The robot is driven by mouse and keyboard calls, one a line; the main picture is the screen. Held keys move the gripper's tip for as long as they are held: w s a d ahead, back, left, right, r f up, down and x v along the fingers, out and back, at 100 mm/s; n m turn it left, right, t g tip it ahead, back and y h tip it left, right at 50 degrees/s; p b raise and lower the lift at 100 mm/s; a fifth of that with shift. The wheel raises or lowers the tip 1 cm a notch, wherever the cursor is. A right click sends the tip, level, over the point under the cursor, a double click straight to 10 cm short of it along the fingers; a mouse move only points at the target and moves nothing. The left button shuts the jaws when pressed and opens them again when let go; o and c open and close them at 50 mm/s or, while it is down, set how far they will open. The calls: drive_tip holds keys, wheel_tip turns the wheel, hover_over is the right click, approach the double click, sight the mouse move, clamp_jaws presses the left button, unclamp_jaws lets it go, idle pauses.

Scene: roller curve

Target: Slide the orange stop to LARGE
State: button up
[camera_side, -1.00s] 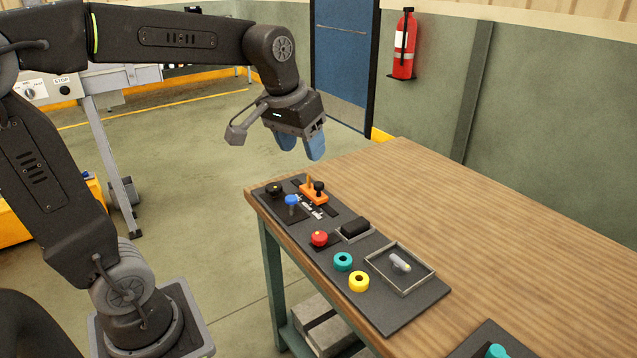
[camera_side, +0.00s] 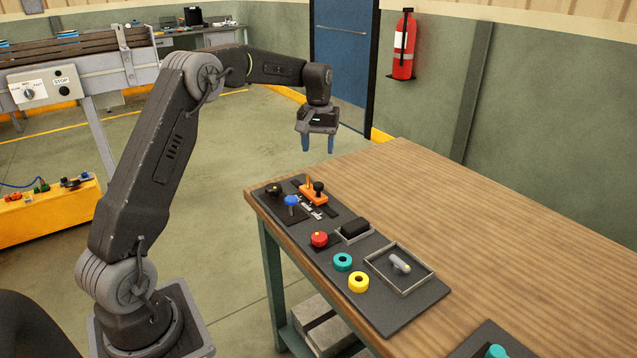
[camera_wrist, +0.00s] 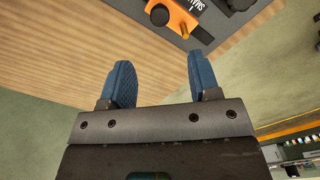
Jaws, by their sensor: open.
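The orange stop (camera_side: 313,194) sits on a dark slotted track with white lettering, at the far end of the black panel (camera_side: 411,309) on the wooden table. It has a black knob and a small upright orange peg. In the wrist view the orange stop (camera_wrist: 186,17) shows at the top edge, with its black knob and part of the lettering; the full words cannot be read. My gripper (camera_side: 317,148) hangs fingers down, above and beyond the far end of the panel, apart from the stop. In the wrist view its blue fingers (camera_wrist: 160,72) are spread with nothing between them.
Close to the stop are a blue-topped lever (camera_side: 291,202) and a black knob (camera_side: 274,190).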

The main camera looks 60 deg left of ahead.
sight(319, 184)
wheel_tip(319, 184, down, 12)
drive_tip(key=shift+r, duration=0.25)
clamp_jaws()
idle(0.6)
